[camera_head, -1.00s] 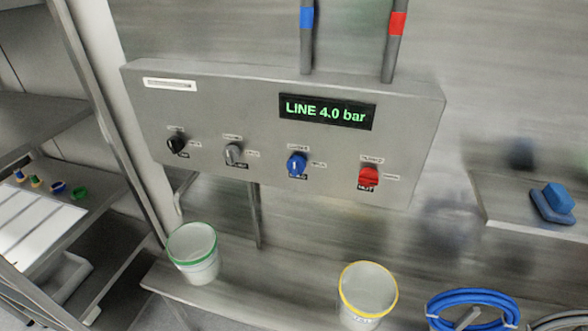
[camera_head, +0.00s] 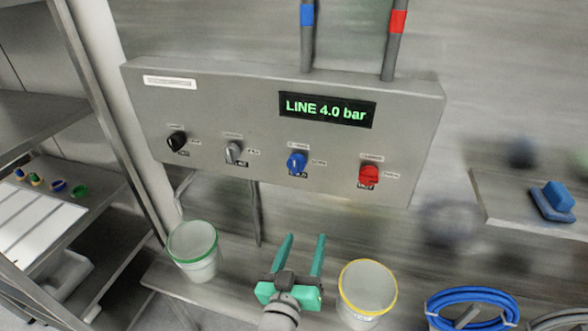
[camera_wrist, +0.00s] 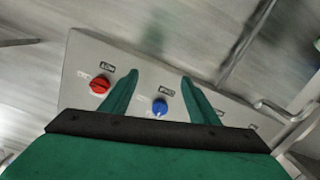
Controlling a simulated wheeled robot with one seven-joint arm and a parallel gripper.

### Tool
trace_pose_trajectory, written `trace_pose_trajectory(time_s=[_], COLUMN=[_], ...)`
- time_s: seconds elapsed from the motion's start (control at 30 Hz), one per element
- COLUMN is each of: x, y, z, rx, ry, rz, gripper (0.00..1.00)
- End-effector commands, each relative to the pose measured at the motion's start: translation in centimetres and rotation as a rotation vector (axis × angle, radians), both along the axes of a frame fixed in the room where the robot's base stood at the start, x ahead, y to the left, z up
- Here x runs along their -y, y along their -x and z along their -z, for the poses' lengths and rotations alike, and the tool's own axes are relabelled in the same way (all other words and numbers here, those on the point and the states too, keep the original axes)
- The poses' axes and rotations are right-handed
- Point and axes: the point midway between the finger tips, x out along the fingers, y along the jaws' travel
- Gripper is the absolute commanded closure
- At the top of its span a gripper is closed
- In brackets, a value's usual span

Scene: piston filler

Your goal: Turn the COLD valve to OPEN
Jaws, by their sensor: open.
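The control panel (camera_head: 230,110) is a grey box on the wall with a row of knobs. The blue knob (camera_head: 297,162) sits right of the panel's middle; its small labels are too blurred to read. It has a pale pointer mark. In the wrist view the blue knob (camera_wrist: 160,107) shows between the fingers. A red knob (camera_head: 369,175) is to its right, grey (camera_head: 233,152) and black (camera_head: 177,141) knobs to its left. My gripper (camera_head: 305,238) is open and empty, below the panel and apart from the knobs. Its green fingers point up toward the panel.
A green-rimmed bucket (camera_head: 193,252) and a yellow-rimmed bucket (camera_head: 367,290) stand on the bench either side of my gripper. A blue hose coil (camera_head: 472,306) lies to the right. A display (camera_head: 327,110) reads LINE 4.0 bar. Pipes with blue and red bands rise above the panel.

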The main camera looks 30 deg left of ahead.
Motion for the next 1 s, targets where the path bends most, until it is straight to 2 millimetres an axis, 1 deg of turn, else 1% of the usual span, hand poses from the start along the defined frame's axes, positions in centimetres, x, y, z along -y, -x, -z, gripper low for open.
trace_pose_trajectory(time_s=[0.03,0.2,0.3,0.4,0.5,0.67,0.77,1.0], x=[-1.2,-4.1,-5.3,-6.1,-6.5,-6.7,-7.1,-8.1], y=[-0.4,-1.1,-1.1,-1.0,-1.0,-1.5,-2.7,-6.8], z=[-1.9,-6.9,-9.2,-10.8,-11.7,-12.0,-11.9,-11.9], rx=[0.018,0.045,0.054,0.058,0.059,0.059,0.057,0.058], ry=[-0.005,-0.018,-0.027,-0.036,-0.041,-0.042,-0.041,-0.041], rz=[-0.006,-0.003,0.0,0.003,0.006,0.008,0.007,0.008], gripper=[0.45,0.45,0.45,0.45,0.45,0.45,0.45,0.45])
